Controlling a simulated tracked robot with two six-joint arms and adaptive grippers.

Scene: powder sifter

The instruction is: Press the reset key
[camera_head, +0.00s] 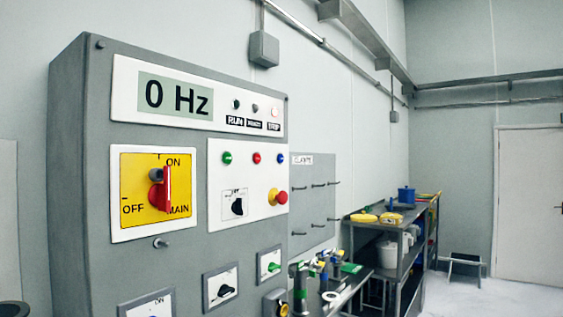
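A grey control cabinet (75,150) fills the left half of the head view. Its display (175,97) reads "0 Hz". The white button panel (217,205) carries a green button (227,158), a red button (257,158), a blue button (280,158), a black selector (237,206) and a red emergency stop on a yellow base (278,197). I cannot read a reset label on any of them. Neither gripper is in view.
The red main switch handle (160,190) stands upright on a yellow plate. Small selectors, one black (226,290) and one green (273,267), sit lower on the cabinet. A hook board (312,215) and cluttered benches (372,226) stand to the right; open floor lies beyond.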

